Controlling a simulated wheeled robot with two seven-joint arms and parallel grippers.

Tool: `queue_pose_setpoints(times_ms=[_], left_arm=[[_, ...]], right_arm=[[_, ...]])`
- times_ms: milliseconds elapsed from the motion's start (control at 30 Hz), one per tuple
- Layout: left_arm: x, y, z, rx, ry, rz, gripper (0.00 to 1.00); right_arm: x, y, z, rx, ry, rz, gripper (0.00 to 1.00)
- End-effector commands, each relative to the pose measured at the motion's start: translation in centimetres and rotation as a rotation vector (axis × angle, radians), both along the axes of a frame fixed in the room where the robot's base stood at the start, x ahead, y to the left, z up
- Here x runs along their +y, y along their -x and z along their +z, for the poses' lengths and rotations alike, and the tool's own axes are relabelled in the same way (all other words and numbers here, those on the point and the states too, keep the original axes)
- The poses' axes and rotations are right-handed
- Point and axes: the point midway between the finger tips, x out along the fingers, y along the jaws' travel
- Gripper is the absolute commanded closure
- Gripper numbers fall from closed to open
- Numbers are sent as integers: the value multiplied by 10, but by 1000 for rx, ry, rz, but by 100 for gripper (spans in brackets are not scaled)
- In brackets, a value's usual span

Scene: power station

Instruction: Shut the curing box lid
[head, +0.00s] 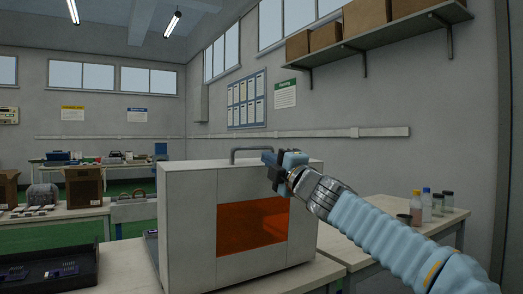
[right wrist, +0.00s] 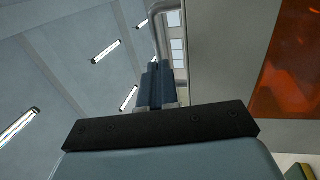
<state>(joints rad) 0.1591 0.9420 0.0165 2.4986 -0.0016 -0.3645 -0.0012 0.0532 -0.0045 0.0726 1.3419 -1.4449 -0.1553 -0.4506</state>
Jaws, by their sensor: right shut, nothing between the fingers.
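The curing box (head: 187,220) is a white box with an orange window (head: 252,226) in its front, standing on a pale table. A grey bar handle (head: 252,151) rises from its top edge; I cannot tell from here whether the lid sits fully down. My right gripper (head: 268,158) is shut and empty, at the top of the box beside the right end of the handle. In the right wrist view the shut fingers (right wrist: 156,84) point toward a grey curved bar (right wrist: 158,25), with the orange window (right wrist: 292,60) to the right. Contact with the handle cannot be told. My left gripper is not in view.
A dark tray (head: 48,268) with small parts lies left of the box. Bottles and a small cup (head: 415,211) stand on the table at right. A shelf with cardboard boxes (head: 325,35) is high on the right wall. Cluttered benches stand at the back left.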

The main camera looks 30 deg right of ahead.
Motion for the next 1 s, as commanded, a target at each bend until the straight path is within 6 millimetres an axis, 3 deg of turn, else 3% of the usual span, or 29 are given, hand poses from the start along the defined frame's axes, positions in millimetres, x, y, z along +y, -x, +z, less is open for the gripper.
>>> queue_pose_setpoints(times_ms=[100,300,767,1000], left_arm=[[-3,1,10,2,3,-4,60],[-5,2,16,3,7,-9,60],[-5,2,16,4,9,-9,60],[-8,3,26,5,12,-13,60]], right_arm=[[2,-20,8,1,-3,1,100],[3,-38,13,0,-2,1,100],[4,-41,13,1,-2,1,100],[8,-48,23,0,-2,2,100]])
